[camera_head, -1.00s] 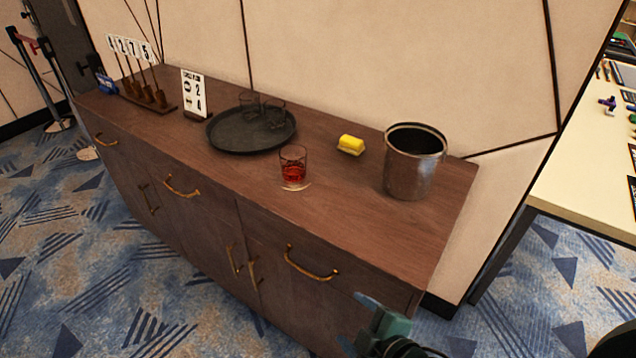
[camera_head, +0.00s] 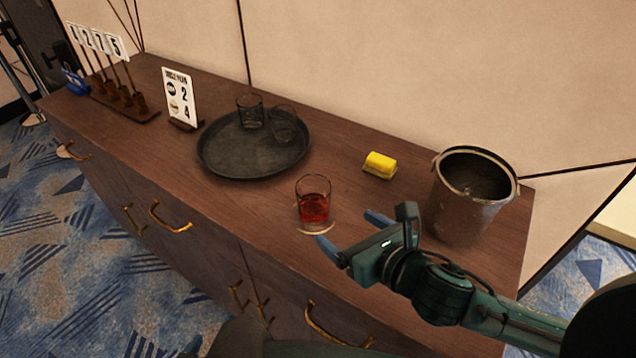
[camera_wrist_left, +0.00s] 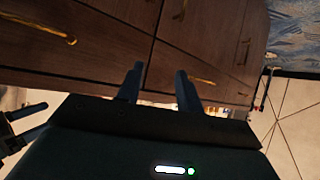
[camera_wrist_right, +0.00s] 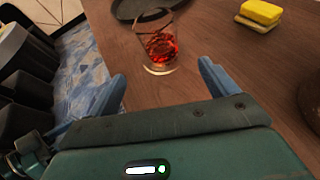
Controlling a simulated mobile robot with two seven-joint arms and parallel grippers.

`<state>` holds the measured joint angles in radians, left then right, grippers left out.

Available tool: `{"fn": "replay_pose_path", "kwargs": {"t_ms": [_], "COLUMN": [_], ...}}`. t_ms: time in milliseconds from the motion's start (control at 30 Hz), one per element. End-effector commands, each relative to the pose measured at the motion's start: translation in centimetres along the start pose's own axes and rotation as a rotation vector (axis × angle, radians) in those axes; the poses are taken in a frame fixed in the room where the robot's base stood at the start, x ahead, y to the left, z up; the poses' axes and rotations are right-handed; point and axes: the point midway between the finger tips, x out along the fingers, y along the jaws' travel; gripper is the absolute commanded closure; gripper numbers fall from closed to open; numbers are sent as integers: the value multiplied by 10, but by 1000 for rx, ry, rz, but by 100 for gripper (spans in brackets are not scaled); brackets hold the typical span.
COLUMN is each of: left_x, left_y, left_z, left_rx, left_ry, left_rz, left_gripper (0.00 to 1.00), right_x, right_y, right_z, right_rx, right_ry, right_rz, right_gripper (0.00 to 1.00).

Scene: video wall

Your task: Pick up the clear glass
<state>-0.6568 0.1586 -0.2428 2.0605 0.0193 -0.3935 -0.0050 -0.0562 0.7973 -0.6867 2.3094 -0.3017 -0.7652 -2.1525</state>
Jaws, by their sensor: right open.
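A clear glass with red drink (camera_head: 313,200) stands upright on a coaster on the wooden cabinet top; it also shows in the right wrist view (camera_wrist_right: 158,45). Two empty clear glasses (camera_head: 250,112) (camera_head: 284,124) stand on a round dark tray (camera_head: 235,165) behind it. My right gripper (camera_head: 348,230) is open and empty, just in front of and to the right of the drink glass, its blue fingertips pointing at it. The glass is apart from the fingers. My left gripper (camera_wrist_left: 157,85) is open and empty, low in front of the cabinet doors.
A metal bucket (camera_head: 465,210) stands close beside my right gripper. A yellow sponge (camera_head: 380,164) lies behind the glass. The cabinet top's front left is clear.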

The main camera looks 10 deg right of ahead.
Motion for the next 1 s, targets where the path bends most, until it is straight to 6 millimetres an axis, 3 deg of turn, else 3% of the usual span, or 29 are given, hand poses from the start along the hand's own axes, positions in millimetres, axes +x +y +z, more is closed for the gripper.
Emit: {"fn": "replay_pose_path", "kwargs": {"t_ms": [167, 500, 767, 1000], "left_x": [0, -3, -3, -3], "left_y": [-1, 0, -1, -3], "left_z": [0, 14, 12, 8], "left_rx": [0, -4, -2, 0], "left_ry": [-1, -35, -31, -24], "left_rz": [-1, -3, -5, -7], "left_gripper": [64, 64, 64, 64], "right_x": [8, 68, 87, 122], "right_y": [0, 0, 1, 2], "right_z": [0, 0, -1, -3], "right_rx": [4, 5, 7, 6], "right_ry": [0, 0, 0, 0], "right_rz": [-1, -1, 1, 0], "right_gripper": [15, 15, 15, 15]}}
